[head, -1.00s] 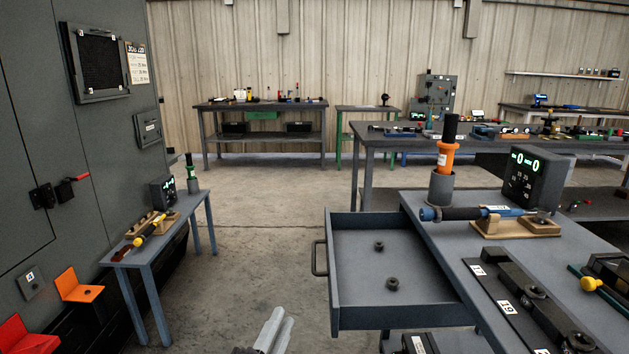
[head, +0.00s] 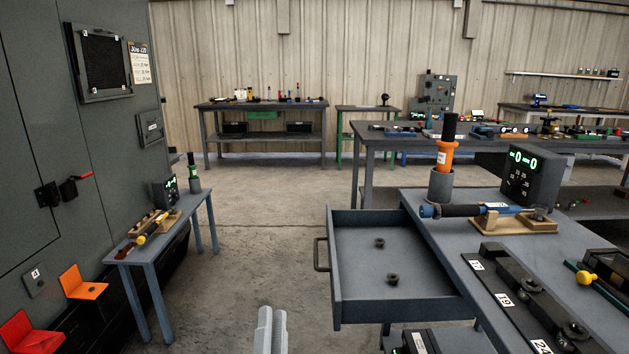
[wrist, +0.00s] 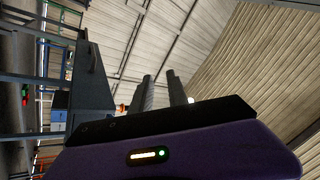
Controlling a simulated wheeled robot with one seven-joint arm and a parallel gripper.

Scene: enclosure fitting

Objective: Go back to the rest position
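My gripper (head: 271,331) shows at the bottom middle of the head view as two pale grey fingers pointing up, over the floor left of the open drawer. In the wrist view its two dark fingers (wrist: 160,91) stand apart with a gap between them. Nothing is held in the gap. The roof and wall panels show behind the fingers. The rest of the arm is hidden below the head view.
An open drawer (head: 345,314) with two small dark nuts (head: 385,262) juts from the right bench (head: 480,285). An orange-handled tool (head: 445,157) stands in a cup there. A small side table (head: 177,230) and grey cabinet (head: 60,150) stand left. Floor between is clear.

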